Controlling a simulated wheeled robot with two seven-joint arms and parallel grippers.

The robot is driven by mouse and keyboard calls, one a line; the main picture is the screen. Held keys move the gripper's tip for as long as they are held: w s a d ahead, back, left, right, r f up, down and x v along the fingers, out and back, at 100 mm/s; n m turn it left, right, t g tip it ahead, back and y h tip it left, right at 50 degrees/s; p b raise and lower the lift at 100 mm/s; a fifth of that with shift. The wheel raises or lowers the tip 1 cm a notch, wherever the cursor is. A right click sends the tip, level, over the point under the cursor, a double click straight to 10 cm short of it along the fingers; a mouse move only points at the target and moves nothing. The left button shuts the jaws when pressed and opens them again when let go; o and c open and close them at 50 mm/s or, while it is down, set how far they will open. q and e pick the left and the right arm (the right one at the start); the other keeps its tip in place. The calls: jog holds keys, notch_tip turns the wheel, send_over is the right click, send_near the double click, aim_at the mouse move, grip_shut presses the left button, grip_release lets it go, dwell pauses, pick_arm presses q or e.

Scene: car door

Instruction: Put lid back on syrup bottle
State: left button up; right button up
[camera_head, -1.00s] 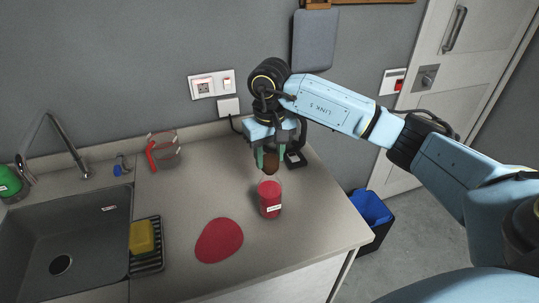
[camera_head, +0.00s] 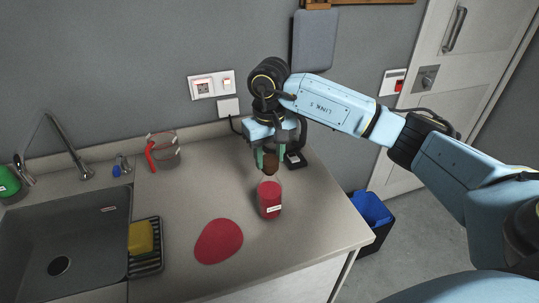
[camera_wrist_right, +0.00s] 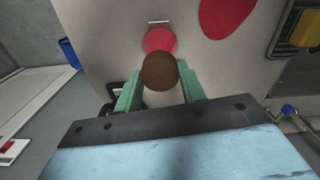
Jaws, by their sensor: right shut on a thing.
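The syrup bottle (camera_head: 270,198) is a clear, red-filled jar with a white label, upright on the counter. My right gripper (camera_head: 267,163) is shut on the brown round lid (camera_head: 271,161) just above and slightly behind the bottle's mouth. In the right wrist view the lid (camera_wrist_right: 159,71) sits between the green fingertips (camera_wrist_right: 158,82), and the red bottle (camera_wrist_right: 160,40) shows partly behind it. Whether the lid touches the bottle's rim is unclear. My left gripper is in no view.
A flat red round patch (camera_head: 218,241) lies on the counter left of the bottle. A red-handled clear jug (camera_head: 163,152) stands at the back. The sink (camera_head: 62,240), yellow sponge (camera_head: 140,238) and rack are at left. A blue bin (camera_head: 371,209) stands beyond the counter's right edge.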

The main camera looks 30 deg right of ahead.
jog(key=o, duration=1.5)
jog(key=shift+r+p, duration=1.75)
jog(key=shift+r, duration=1.8)
grip_shut()
